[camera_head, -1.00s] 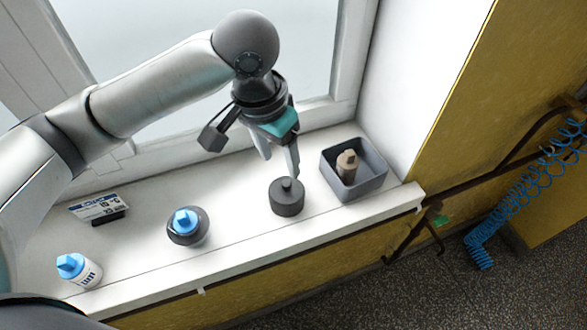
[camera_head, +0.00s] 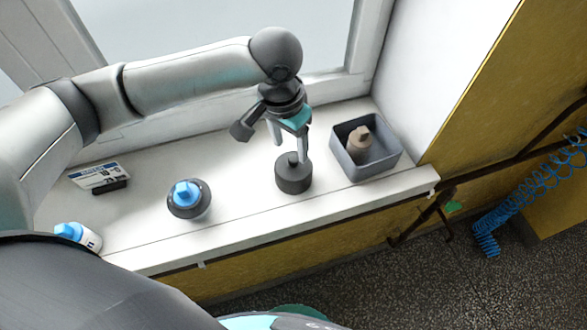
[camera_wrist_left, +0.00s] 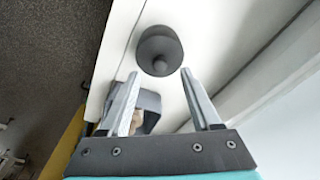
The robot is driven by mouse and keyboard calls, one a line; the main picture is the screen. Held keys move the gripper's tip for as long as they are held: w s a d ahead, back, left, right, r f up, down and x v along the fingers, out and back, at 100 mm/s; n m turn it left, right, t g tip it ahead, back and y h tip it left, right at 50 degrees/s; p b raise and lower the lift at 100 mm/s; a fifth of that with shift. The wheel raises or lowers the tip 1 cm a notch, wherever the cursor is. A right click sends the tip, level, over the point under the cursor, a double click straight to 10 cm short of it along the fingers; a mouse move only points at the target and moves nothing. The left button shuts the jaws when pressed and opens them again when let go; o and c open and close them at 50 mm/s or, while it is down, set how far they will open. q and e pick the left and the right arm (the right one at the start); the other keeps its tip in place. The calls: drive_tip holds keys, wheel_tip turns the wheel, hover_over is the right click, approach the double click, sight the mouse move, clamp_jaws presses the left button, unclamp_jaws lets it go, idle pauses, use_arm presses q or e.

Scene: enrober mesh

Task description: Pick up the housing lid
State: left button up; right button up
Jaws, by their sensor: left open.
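The housing lid (camera_head: 293,178) is a dark grey round piece with a small knob on top. It sits on the white window sill, left of the grey bin. My left gripper (camera_head: 289,150) is open above it, one finger overlapping the knob's right side in the head view. In the left wrist view the lid (camera_wrist_left: 158,42) lies just beyond the open fingertips (camera_wrist_left: 160,74), its knob facing the gap. Nothing is between the fingers. I cannot tell whether a finger touches the knob. My right gripper is not in view.
A grey bin (camera_head: 391,165) with a beige-brown piece (camera_head: 358,140) stands right of the lid. A dark round item with a blue top (camera_head: 187,195), a blue-capped bottle (camera_head: 78,236) and a small label stand (camera_head: 102,178) are left. The sill's front edge drops to the floor.

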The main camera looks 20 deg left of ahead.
sight(293, 159)
use_arm(q)
drive_tip(key=f, duration=0.4)
drive_tip(key=shift+w+d+b, duration=0.15)
drive_tip(key=shift+w+b, duration=0.2)
drive_tip(key=shift+c, duration=0.3)
clamp_jaws()
idle(0.7)
